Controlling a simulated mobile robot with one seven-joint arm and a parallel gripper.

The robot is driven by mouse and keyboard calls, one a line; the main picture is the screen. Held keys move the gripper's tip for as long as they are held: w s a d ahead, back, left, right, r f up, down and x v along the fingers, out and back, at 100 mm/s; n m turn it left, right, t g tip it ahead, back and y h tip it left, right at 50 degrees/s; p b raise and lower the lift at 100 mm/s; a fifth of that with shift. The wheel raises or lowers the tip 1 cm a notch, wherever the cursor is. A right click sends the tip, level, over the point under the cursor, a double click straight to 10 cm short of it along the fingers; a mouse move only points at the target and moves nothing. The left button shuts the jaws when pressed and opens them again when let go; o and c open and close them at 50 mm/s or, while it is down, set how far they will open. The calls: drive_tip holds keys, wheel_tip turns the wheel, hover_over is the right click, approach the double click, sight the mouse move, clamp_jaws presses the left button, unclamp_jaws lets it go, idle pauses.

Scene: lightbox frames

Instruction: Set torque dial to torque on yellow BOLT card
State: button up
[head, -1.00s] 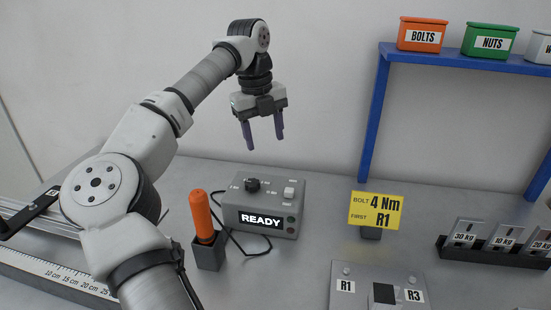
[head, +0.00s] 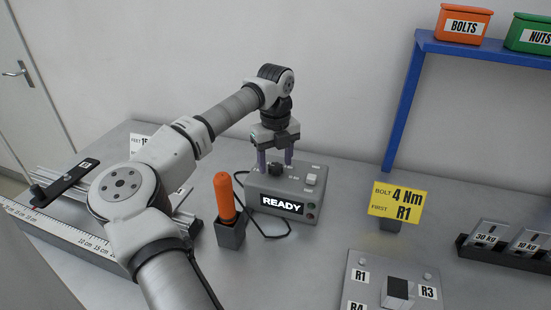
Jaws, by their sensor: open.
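The yellow BOLT card (head: 397,202) stands right of centre in the head view and reads "BOLT 4 Nm, FIRST R1". The grey controller box (head: 318,199) sits on the bench, its display (head: 282,204) reading "READY". The black torque dial (head: 276,168) is on the box's top at the left; its pointer and scale marks are too small to read. My gripper (head: 275,165) points down over the box with its fingers open, one on each side of the dial. I cannot tell whether they touch it.
An orange-handled tool (head: 224,197) stands in a dark holder left of the box, with a black cable between them. A plate (head: 362,301) with R1 and R3 labels lies in front. A blue shelf frame (head: 404,115) with bins stands at right. A white switch (head: 311,180) is on the box.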

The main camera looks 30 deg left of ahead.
drive_tip(key=shift+f, duration=0.45)
drive_tip(key=shift+c, duration=0.4)
drive_tip(key=c, duration=0.9)
drive_tip(key=shift+m, duration=0.4)
drive_tip(key=m+b, duration=0.1)
drive_tip(key=m, duration=0.4)
drive_tip(key=shift+b, duration=0.3)
drive_tip(key=m, duration=0.6)
drive_tip(key=shift+r, duration=0.1)
